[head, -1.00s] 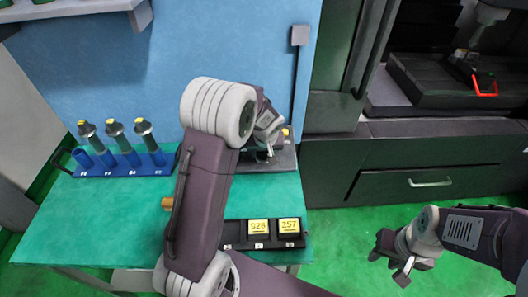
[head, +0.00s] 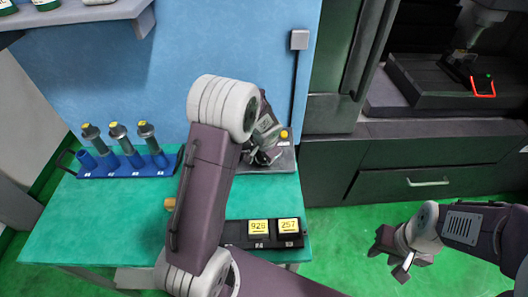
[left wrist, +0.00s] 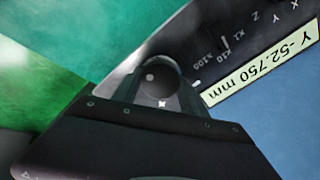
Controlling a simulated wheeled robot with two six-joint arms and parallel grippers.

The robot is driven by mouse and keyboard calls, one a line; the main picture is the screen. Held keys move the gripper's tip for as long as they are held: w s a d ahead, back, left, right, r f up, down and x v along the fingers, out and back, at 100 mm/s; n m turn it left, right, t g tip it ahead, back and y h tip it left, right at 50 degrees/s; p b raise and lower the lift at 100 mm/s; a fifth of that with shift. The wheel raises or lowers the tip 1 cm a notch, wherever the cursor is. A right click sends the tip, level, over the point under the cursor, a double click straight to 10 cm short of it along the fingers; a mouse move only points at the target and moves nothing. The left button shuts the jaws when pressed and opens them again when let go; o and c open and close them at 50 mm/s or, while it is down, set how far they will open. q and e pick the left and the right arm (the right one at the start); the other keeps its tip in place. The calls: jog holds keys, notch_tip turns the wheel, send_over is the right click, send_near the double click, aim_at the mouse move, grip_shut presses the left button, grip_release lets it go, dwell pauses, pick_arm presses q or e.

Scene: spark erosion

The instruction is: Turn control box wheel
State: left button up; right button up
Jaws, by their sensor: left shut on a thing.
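The control box (head: 285,160) is a dark plate on the right part of the green table, with a yellow knob at its upper right. In the left wrist view the control box (left wrist: 222,28) shows axis letters, step marks and a display reading "Y -52.750 mm", upside down. A dark round wheel or knob (left wrist: 158,80) sits between my left gripper's fingers. My left gripper (head: 266,156) reaches down onto the box and is shut on this wheel. My arm hides part of the box in the head view. My right gripper (head: 390,260) hangs over the floor at the lower right, away from the box.
A blue rack (head: 125,166) with several grey tool holders stands on the table's left. A dark machine with a drawer (head: 425,180) stands right of the table (head: 110,220).

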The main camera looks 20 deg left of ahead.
pick_arm(q)
jog(key=m+p, duration=0.2)
jog(key=m, duration=0.3)
jog(key=shift+r+m, duration=0.15)
jog(key=shift+m, duration=0.15)
jog(key=m+p, duration=0.2)
jog(key=m, duration=0.2)
jog(key=shift+m, duration=0.7)
jog(key=o, duration=1.4)
jog(key=shift+c, duration=0.2)
jog(key=p+v, duration=0.3)
jog(key=v, duration=0.6)
